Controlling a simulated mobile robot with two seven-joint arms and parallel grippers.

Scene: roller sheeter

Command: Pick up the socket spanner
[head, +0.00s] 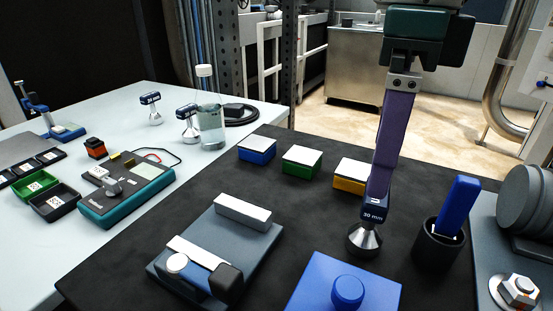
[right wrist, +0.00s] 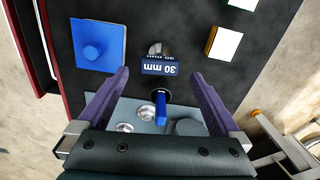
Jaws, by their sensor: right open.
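In the right wrist view the blue handle (right wrist: 161,105) lies between the two fingers, nearer the palm. My right gripper (head: 377,188) is open and empty, pointing down left of the handle in the head view. Its fingertips (right wrist: 160,75) are spread wide. My left gripper is not in view.
A weight-like piece marked 30 mm (head: 364,238) stands close by the right gripper. A blue plate with a knob (head: 310,285) lies in front. A grey machine with a large hex nut (head: 519,290) stands right of the cup. Coloured blocks (head: 301,162) line the mat's back.

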